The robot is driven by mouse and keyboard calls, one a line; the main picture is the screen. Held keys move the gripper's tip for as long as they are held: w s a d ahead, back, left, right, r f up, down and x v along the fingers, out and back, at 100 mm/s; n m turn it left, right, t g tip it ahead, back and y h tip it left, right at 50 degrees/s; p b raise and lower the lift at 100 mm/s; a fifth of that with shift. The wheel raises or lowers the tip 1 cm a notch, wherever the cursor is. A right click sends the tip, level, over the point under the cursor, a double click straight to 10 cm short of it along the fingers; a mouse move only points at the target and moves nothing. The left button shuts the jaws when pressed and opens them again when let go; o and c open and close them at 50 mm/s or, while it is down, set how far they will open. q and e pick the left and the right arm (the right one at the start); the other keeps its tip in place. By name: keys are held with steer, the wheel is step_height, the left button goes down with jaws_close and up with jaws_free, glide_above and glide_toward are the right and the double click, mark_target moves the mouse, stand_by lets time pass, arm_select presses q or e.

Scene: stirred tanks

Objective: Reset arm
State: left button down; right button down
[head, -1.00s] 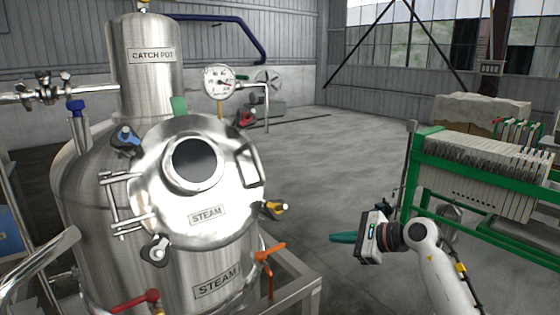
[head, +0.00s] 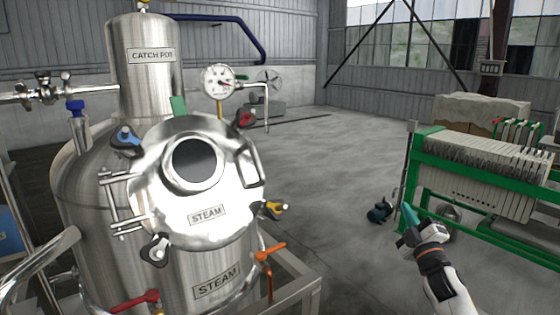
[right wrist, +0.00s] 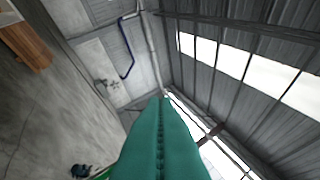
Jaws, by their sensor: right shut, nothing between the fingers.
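My right gripper (head: 407,222) has teal fingers and is in the lower right of the head view, pointing up and slightly left. Its fingers are pressed together with nothing between them. The shut fingers also fill the lower middle of the right wrist view (right wrist: 160,145), with the wall and roof behind them. The gripper is apart from the steel tank (head: 215,250) on the left, and in the picture it overlaps the edge of the green-framed filter press. My left gripper is not in view.
The tank has a round hatch with coloured clamps, an orange-handled valve (head: 270,252) and a gauge (head: 218,83). A green-framed press (head: 470,175) stands on the right. A dark blue object (head: 380,212) is on the floor. Open floor (head: 320,180) lies between tank and press.

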step_height(320, 180, down, 26)
steer(key=s+d+m+g+h+b, duration=0.25)
steer(key=m+g, duration=0.45)
steer(key=m, duration=0.4)
steer(key=s+a+f+g+b, duration=0.1)
steer(key=s+a+f+g, duration=0.1)
steer(key=s+f, duration=0.65)
steer(key=s+a+f+g+b, duration=0.1)
steer(key=s+f+g+b, duration=0.15)
steer(key=f, duration=1.15)
steer(key=s+a+f+g+b, duration=0.1)
steer(key=s+a+f+g, duration=0.1)
steer(key=s+f, duration=0.95)
steer(key=s+a+f+g+b, duration=0.1)
steer(key=s+a+f+g, duration=0.15)
steer(key=s+f, duration=0.9)
steer(key=s+a+f+g+b, duration=0.1)
steer(key=s+f, duration=0.2)
steer(key=s, duration=0.6)
steer(key=s+a+f+g+b, duration=0.1)
steer(key=s+f+g, duration=0.1)
steer(key=s, duration=0.7)
steer(key=s+a+f+g+b, duration=0.1)
steer(key=s+f, duration=0.3)
steer(key=s, duration=0.5)
steer(key=shift+s+a+f+m+g, duration=0.3)
steer(key=shift+s+a+m+g, duration=0.1)
steer(key=shift+g, duration=0.3)
steer(key=shift+w+y, duration=0.1)
steer(key=shift+y, duration=0.15)
